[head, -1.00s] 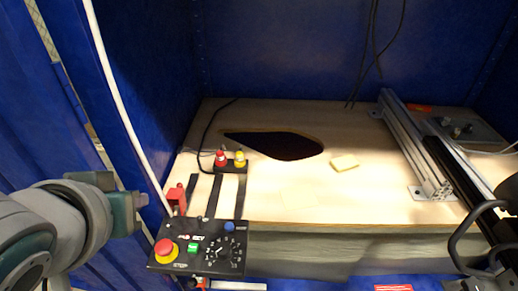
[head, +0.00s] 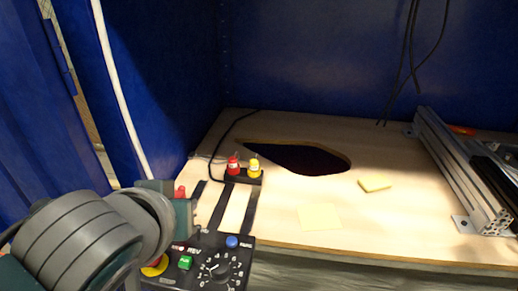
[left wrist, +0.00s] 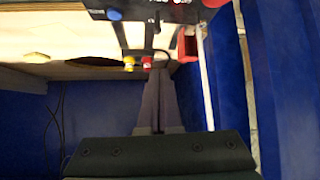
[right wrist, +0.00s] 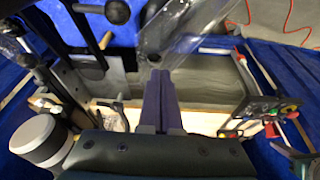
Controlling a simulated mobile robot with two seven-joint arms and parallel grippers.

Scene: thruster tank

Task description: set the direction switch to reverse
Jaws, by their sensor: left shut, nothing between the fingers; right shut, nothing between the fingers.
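The black control box (head: 243,258) is at the bottom of the head view, partly covered by my left arm. The direction switch's FWD/REV lettering (head: 193,249) is partly visible; I cannot tell the lever's position. The box (left wrist: 136,14) also shows at the top of the left wrist view. My left gripper (head: 190,218) is over the box's far left side in the head view. In the left wrist view its fingers (left wrist: 160,88) are shut and empty. My right gripper (right wrist: 160,78) is shut and empty, with the control box (right wrist: 262,108) to its right.
The box has a dial (head: 218,270), a green button (head: 185,262), a blue knob (head: 232,242) and a partly hidden emergency stop (head: 155,267). Red (head: 233,167) and yellow (head: 254,169) connectors stand behind. The wooden deck has a dark opening (head: 300,158) and a metal rail (head: 455,165).

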